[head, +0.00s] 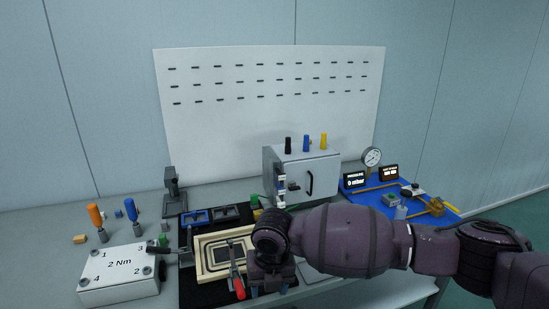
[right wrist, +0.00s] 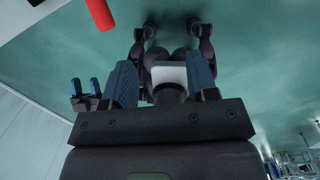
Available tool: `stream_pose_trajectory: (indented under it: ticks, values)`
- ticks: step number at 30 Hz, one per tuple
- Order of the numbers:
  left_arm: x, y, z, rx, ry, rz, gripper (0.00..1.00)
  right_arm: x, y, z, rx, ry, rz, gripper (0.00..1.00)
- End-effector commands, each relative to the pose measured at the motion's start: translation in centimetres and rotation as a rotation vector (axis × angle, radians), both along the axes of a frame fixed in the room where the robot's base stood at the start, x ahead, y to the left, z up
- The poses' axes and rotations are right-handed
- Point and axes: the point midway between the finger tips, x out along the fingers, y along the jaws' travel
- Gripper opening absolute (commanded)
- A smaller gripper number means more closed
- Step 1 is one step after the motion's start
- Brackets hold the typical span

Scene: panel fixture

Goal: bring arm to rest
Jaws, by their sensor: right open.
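My right arm (head: 355,240) comes in from the right across the front of the bench, with its wrist over the bench's front edge. My right gripper (head: 271,282) is low beside the clamp's red handle (head: 239,287). In the right wrist view its two blue-padded fingers (right wrist: 162,82) stand wide apart with nothing held between them; beyond them show my own body and the green floor. A smaller pair of blue fingers (right wrist: 86,87) at the left there looks like my left gripper; its opening is unclear. The head view does not show my left arm.
The framed fixture (head: 207,268) lies just left of my right wrist. A grey cabinet (head: 304,172) stands behind it. The white 2 Nm block (head: 118,275) is at left, and a blue mat (head: 355,196) with a gauge (head: 372,157) at right. The red handle also shows close in the wrist view (right wrist: 100,12).

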Motion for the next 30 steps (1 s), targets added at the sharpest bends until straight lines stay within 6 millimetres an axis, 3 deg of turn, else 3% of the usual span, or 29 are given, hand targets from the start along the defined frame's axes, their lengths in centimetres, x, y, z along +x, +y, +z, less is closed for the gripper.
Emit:
stream_pose_trajectory:
  ticks: [5,11,18,23,30]
  values:
    - [1.0,-0.2,0.5,0.000,-0.020,-0.006,0.54,1.5,2.0,1.1,0.139,-0.086,-0.252,0.53]
    - [0.9,-0.1,0.5,-0.001,-0.018,-0.005,0.54,3.8,6.0,5.8,0.446,-0.162,-0.551,0.53]
    - [0.1,0.0,0.2,0.000,-0.005,0.000,0.54,4.6,9.2,10.2,0.900,-0.046,-0.916,0.53]
    - [-0.2,0.0,-0.1,0.000,0.003,0.002,0.54,4.8,8.7,11.9,1.199,0.125,-1.164,0.53]
    - [0.1,0.0,0.0,0.000,-0.001,0.000,0.54,5.2,4.4,11.9,1.522,0.350,-1.457,0.53]
